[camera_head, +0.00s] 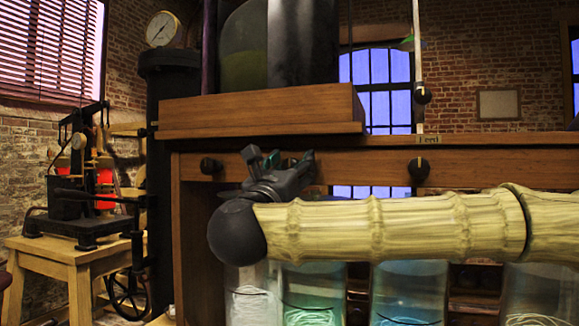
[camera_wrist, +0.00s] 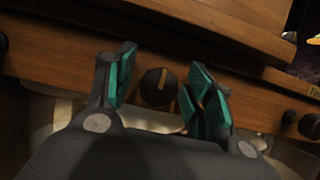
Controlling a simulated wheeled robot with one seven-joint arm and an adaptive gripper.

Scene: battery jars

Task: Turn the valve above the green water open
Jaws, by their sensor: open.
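My gripper (camera_head: 285,160) is open in front of the wooden rail, above the jar of green water (camera_head: 310,290). In the wrist view, a round black valve knob (camera_wrist: 157,87) with a pale mark sits between my gripper's teal-padded fingers (camera_wrist: 160,85). The mark points roughly upward in that view. The fingers stand on either side of the knob, and I cannot tell whether either touches it. In the head view this valve is mostly hidden behind my gripper. The green jar's upper part is hidden by my arm.
Other black knobs are on the rail, one at the left (camera_head: 211,165) and one at the right (camera_head: 419,168). A jar of white strands (camera_head: 250,290) and a blue jar (camera_head: 408,290) flank the green one. A wooden tray ledge (camera_head: 260,112) overhangs the rail.

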